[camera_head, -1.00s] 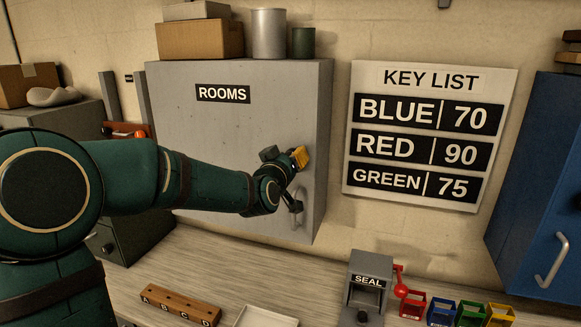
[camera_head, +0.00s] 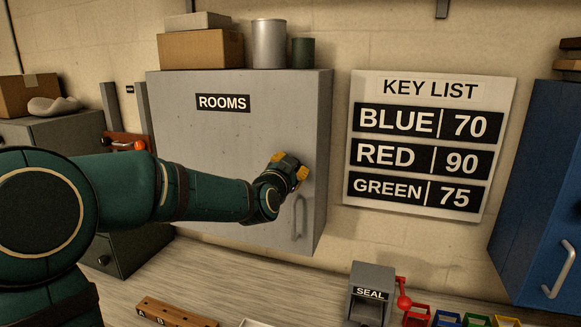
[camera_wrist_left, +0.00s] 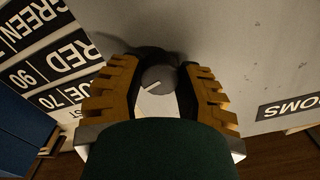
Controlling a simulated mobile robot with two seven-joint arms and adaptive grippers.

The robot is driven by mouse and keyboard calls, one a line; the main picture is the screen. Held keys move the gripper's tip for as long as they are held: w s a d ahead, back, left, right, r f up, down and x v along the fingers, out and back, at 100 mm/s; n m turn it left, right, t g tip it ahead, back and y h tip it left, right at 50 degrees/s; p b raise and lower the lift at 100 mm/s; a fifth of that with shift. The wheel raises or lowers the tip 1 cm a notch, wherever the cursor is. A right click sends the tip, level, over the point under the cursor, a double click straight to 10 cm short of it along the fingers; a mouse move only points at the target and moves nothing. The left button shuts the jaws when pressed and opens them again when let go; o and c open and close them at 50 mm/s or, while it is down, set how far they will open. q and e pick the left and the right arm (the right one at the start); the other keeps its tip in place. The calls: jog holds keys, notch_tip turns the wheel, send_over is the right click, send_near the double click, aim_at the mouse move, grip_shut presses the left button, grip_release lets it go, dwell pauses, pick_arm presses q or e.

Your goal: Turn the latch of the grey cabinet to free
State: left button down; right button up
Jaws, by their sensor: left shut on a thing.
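The grey cabinet (camera_head: 200,150) hangs on the wall with its door shut and a ROOMS label on it. Its latch is a round grey knob (camera_wrist_left: 158,79) with a pale pointer line, seen between my fingers in the left wrist view. My left gripper (camera_head: 289,172) is at the door's right side, above the door handle (camera_head: 299,217). Its yellow fingers show on both sides of the knob in the left wrist view (camera_wrist_left: 160,82), shut on it. In the head view the gripper hides the knob. My right gripper is not in view.
A KEY LIST board (camera_head: 432,90) hangs right of the cabinet, and a blue cabinet (camera_head: 545,190) stands beyond it. Boxes and cans stand on top of the grey cabinet. A SEAL device (camera_head: 371,275), several coloured bins and a wooden key rack (camera_head: 175,312) are on the counter (camera_head: 250,270) below.

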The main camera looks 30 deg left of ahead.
pick_arm(q)
jog(key=shift+r+m, duration=0.2)
jog(key=shift+m, duration=1.3)
jog(key=shift+p, duration=0.3)
jog(key=c, duration=0.5)
grip_release()
jog(key=shift+w+f, duration=0.1)
jog(key=v, duration=1.2)
jog(key=shift+f, duration=0.1)
